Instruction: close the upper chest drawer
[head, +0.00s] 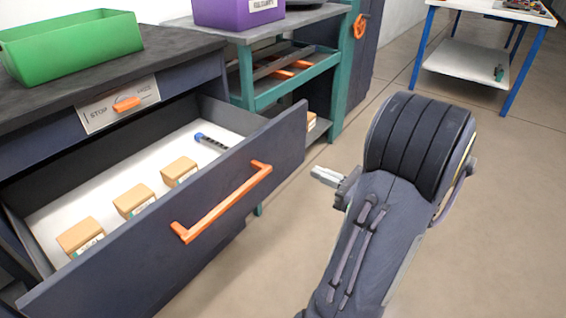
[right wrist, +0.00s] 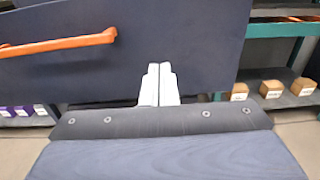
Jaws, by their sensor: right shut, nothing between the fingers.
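The upper chest drawer (head: 105,240) is pulled well out of the dark chest in the head view. Its front panel carries an orange bar handle (head: 222,203). Inside lie several small cardboard boxes (head: 134,201) and a dark tool with a blue part (head: 211,142). My right gripper (head: 325,176) is shut and empty, to the right of the drawer front. In the right wrist view its white fingers (right wrist: 159,84) are together before the dark drawer front (right wrist: 190,40), right of the handle (right wrist: 60,45). Whether they touch the panel I cannot tell. My left gripper is not in view.
A green bin (head: 72,47) stands on the chest top, above a panel with an orange latch (head: 126,104). A teal-framed shelf unit with a purple bin (head: 238,12) stands beside the chest. A blue-legged white table (head: 465,62) is at the back right. The floor between is clear.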

